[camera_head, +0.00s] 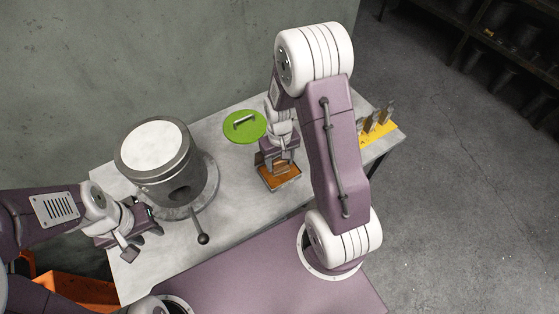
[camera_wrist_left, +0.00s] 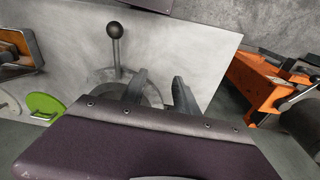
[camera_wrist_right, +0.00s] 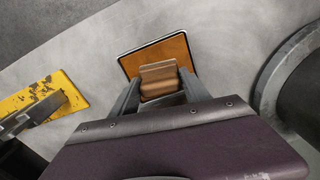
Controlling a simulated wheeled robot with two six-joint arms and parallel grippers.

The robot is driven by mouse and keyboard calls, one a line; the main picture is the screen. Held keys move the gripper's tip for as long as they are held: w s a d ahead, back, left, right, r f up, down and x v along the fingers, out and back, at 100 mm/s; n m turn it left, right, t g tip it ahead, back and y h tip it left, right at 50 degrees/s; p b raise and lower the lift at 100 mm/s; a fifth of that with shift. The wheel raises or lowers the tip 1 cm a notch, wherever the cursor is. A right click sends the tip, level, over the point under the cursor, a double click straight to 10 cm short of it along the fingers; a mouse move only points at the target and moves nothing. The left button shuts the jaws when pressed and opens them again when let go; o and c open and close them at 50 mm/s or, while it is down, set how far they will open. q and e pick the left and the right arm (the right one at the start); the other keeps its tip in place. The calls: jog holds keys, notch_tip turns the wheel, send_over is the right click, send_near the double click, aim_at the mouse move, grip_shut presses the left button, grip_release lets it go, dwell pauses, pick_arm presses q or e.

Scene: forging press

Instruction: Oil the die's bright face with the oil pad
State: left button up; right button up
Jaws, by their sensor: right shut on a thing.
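My right gripper (camera_head: 273,160) is shut on a wooden block (camera_wrist_right: 160,82), which looks like the oil pad's grip. The block is over a shallow, dark-rimmed tray with an orange-brown surface (camera_head: 283,183), also in the right wrist view (camera_wrist_right: 170,50). I cannot tell whether the block touches that surface. My left gripper (camera_head: 143,241) is open and empty beside the grey cylindrical press (camera_head: 178,180); its spread fingers (camera_wrist_left: 158,88) show in the left wrist view. The die's bright face cannot be made out for certain.
The press has a white top and a lever with a black ball (camera_head: 203,239) at its front. A green disc with a handle (camera_head: 238,133) lies behind the tray. A yellow plate (camera_head: 378,135) with upright metal pieces is at right. Bare tabletop lies between press and tray.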

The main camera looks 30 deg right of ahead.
aim_at(279, 160)
jog(key=shift+f, duration=0.4)
dwell(1.3)
notch_tip(279, 160, up, 7)
jog(key=p, duration=0.6)
dwell(0.5)
